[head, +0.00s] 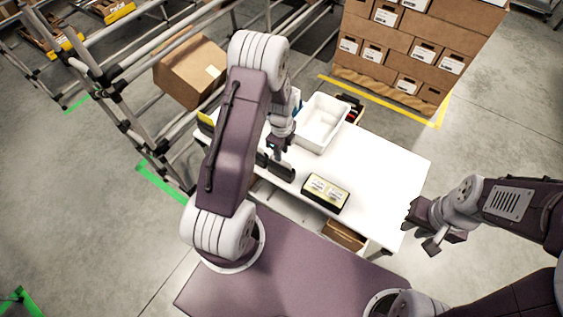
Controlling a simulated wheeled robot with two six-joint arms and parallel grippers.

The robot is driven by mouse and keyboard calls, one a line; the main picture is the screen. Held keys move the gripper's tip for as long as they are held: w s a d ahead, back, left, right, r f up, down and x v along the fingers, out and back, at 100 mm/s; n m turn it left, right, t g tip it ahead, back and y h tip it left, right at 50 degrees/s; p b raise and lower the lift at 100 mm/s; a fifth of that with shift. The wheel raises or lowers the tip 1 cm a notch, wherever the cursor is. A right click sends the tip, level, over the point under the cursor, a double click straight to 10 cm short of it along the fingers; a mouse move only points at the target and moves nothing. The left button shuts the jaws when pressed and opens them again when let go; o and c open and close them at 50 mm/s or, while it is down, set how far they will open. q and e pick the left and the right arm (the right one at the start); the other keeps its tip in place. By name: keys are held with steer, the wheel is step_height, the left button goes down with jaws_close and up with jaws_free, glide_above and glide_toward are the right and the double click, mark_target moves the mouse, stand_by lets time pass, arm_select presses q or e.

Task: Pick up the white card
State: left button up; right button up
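I cannot make out a separate white card for certain in the head view. A dark box (326,193) with pale, printed yellowish panels on top lies near the front edge of the white table (375,165). My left gripper (272,164) points down over the table's left part, left of the dark box. Its dark fingers look apart, and I see nothing between them. My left arm hides part of the table's left side. My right gripper (424,229) is open and empty, off the table's right front corner.
A white bin (322,122) stands at the table's back, with a dark container (351,107) beside it. A tilted carton (190,72) rests on the pipe rack (110,85) at left. Stacked cartons (415,45) stand behind. The table's right half is clear.

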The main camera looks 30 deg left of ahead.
arm_select(q)
step_height(320, 180, down, 5)
steer(key=shift+s+d+r+p, duration=0.1)
steer(key=shift+r+p, duration=0.05)
steer(key=shift+p, duration=0.3)
steer(key=shift+f, duration=0.3)
jaws_close()
steer(key=shift+r, duration=0.1)
step_height(320, 180, up, 4)
steer(key=shift+f+b, duration=0.1)
steer(key=shift+b, duration=0.25)
steer(key=w+a+r+b, duration=0.1)
steer(key=w+r+b, duration=0.1)
steer(key=w+r, duration=0.5)
steer(key=w, duration=0.4)
steer(key=shift+w+a, duration=0.3)
steer(key=shift+a, duration=0.1)
